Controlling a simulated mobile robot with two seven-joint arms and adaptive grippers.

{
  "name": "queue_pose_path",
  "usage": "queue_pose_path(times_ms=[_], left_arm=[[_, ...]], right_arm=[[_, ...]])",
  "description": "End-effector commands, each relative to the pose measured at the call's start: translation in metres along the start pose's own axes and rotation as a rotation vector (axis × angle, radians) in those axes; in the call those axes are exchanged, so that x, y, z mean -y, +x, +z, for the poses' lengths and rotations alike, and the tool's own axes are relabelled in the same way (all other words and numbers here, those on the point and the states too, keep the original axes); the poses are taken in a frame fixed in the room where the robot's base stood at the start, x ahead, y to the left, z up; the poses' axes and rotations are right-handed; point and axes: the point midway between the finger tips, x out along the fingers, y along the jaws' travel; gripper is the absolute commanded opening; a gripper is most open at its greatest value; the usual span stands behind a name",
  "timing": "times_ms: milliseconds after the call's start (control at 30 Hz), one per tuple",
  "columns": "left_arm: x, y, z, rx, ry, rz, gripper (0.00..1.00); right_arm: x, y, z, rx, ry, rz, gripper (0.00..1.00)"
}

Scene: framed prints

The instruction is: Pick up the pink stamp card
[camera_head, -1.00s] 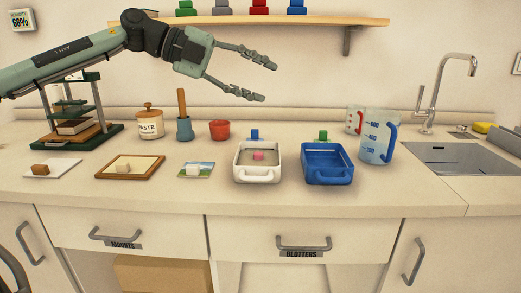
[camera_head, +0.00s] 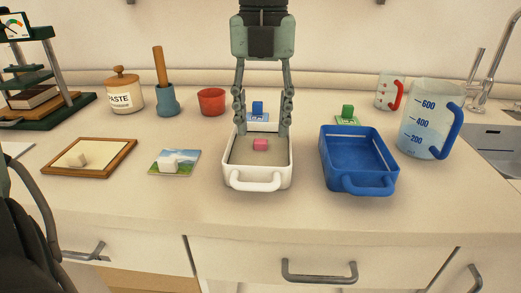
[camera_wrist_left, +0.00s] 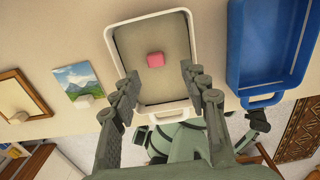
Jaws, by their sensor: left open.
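The pink stamp card shows as a small pink block (camera_head: 260,145) inside the white tray (camera_head: 258,185); any card under it is hard to tell from the grey-beige tray inside. The pink block also shows in the left wrist view (camera_wrist_left: 155,60), near the tray's middle. My left gripper (camera_head: 262,122) points down over the back part of the white tray, its two fingers spread wide and nothing between them. In the left wrist view the fingers (camera_wrist_left: 160,82) frame the tray with the pink block ahead, apart from both. My right gripper is not in view.
A blue tray (camera_head: 360,185) and a measuring jug (camera_head: 425,120) stand right. A blue-knobbed card (camera_head: 258,115) and a green-knobbed card (camera_head: 347,118) lie behind the trays. A red bowl (camera_head: 211,101), landscape print (camera_head: 190,157) and wooden frame (camera_head: 105,168) are left. The counter front is clear.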

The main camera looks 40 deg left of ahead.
Motion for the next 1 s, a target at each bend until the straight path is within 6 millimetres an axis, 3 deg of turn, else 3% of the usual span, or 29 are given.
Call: queue_pose_path(times_ms=[300,600,933,1000], left_arm=[[-0.004,0.044,0.001,-0.003,-0.001,-0.002,0.45],[-0.004,0.049,0.002,0.001,-0.002,-0.004,0.45],[-0.004,0.049,0.002,0.0,-0.002,-0.004,0.05],[-0.004,0.049,0.002,0.0,-0.002,-0.004,0.02]], right_arm=[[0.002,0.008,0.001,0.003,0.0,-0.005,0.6],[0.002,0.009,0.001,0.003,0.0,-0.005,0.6],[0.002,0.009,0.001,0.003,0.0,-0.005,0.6],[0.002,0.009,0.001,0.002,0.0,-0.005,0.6]])
